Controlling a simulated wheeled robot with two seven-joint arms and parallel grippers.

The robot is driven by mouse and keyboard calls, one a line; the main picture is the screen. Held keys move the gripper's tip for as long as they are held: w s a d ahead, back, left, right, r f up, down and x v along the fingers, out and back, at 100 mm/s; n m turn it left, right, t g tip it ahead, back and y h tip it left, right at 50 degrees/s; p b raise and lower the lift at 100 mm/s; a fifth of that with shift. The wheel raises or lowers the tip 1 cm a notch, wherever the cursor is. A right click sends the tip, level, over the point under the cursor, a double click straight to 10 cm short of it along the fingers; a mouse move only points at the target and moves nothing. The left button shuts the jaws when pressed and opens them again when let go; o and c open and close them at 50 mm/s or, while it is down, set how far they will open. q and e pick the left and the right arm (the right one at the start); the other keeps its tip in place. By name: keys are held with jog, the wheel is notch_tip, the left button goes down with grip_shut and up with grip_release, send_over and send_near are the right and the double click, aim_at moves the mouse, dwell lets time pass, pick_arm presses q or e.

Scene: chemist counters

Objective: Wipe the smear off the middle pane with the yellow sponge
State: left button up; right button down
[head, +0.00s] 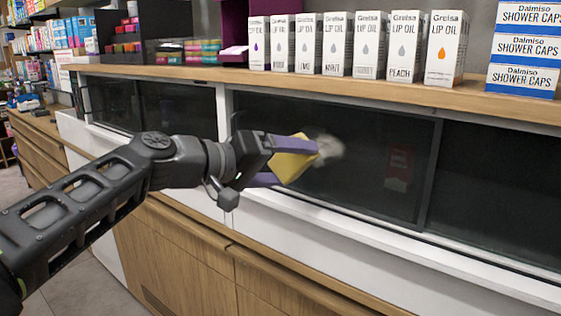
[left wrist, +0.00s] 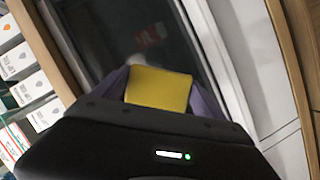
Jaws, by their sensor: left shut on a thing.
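The middle pane (head: 375,125) is dark glass under the counter top. A pale whitish smear (head: 328,148) shows on its left part. My left gripper (head: 292,160) has purple fingers and is shut on the yellow sponge (head: 294,160), right in front of the smear. The sponge hides part of the smear in the head view; I cannot tell whether it touches the glass. In the left wrist view the sponge (left wrist: 158,89) sits between the fingers, and a bit of the smear (left wrist: 117,62) shows beyond it. My right gripper is not in view.
Lip oil boxes (head: 337,45) stand in a row on the wooden counter top (head: 330,86) above the pane. Shower cap boxes (head: 524,48) are stacked at the right. A white ledge (head: 350,218) runs below the panes. A reddish box (head: 399,168) shows dimly behind the glass.

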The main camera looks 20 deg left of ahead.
aim_at(313, 161)
pick_arm(q)
jog(key=shift+w+d+p, duration=0.2)
jog(key=shift+w+d, duration=0.05)
jog(key=shift+w, duration=0.35)
jog(key=shift+w+d+p, duration=0.2)
jog(key=shift+w, duration=0.35)
jog(key=shift+w+d+p, duration=0.3)
jog(key=shift+w+d, duration=0.05)
jog(key=shift+w, duration=0.45)
jog(key=shift+s+d+b, duration=0.15)
jog(key=shift+s+d, duration=0.2)
jog(key=shift+d, duration=0.5)
jog(key=shift+s+d+b, duration=0.15)
jog(key=shift+s+d, duration=0.2)
jog(key=shift+d, duration=0.6)
jog(key=shift+s+d, duration=0.35)
jog(key=shift+d, duration=0.55)
jog(key=shift+s+d, duration=0.35)
jog(key=shift+d, duration=0.5)
